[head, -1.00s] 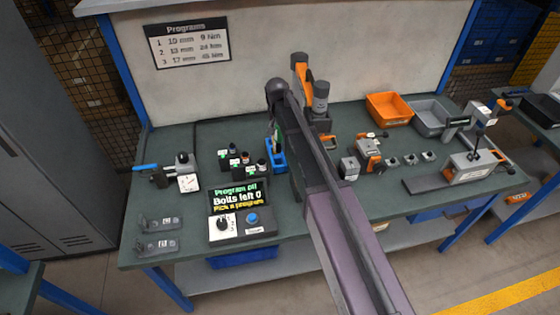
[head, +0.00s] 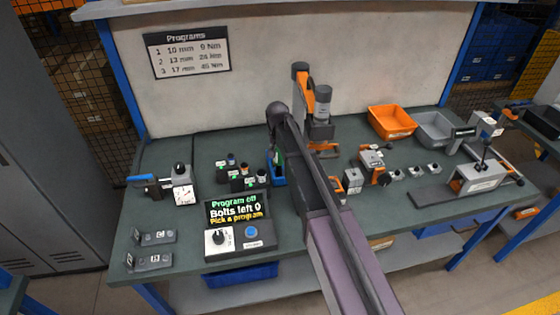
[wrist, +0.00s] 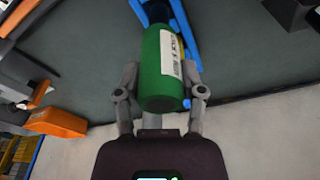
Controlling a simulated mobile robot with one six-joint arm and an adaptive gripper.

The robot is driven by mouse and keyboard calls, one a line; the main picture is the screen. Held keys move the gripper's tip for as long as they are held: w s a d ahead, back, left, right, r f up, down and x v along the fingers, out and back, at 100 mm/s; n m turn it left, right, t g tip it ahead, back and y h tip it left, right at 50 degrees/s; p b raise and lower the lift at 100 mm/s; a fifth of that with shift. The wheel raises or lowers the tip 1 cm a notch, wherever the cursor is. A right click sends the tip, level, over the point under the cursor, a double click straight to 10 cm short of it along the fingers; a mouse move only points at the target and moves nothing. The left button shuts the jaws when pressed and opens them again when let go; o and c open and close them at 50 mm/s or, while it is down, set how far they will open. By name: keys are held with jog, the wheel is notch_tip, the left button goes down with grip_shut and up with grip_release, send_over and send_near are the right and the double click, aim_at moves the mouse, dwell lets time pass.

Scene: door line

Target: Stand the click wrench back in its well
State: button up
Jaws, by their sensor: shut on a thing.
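The click wrench (wrist: 162,75) has a thick green handle with a white label, seen in the wrist view. My gripper (wrist: 160,85) is shut on this handle, one finger on each side. The wrench's dark far end points at the blue well (wrist: 188,35) and overlaps it; how deep it sits inside I cannot tell. In the head view the blue well (head: 277,180) stands on the bench left of my arm. A strip of green (head: 280,158) shows above it, and my arm hides the rest of the wrench and my gripper.
Left of the well are small labelled sockets (head: 240,175) and a control box (head: 240,230) reading "Bolts left 0". A dial gauge (head: 183,190) stands farther left. An orange-and-grey tool stand (head: 318,110) is close behind my arm. Orange (head: 392,121) and grey bins are at the back right.

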aim_at(279, 158)
jog(key=shift+f+b, duration=1.9)
jog(key=shift+b, duration=0.05)
jog(key=shift+f, duration=0.15)
jog(key=o, duration=1.1)
jog(key=shift+o, duration=0.2)
jog(key=shift+r, duration=0.25)
notch_tip(279, 158, up, 12)
jog(key=s+p, duration=0.1)
jog(key=p, duration=1.1)
jog(key=shift+s, duration=0.4)
jog(key=shift+a+f, duration=0.1)
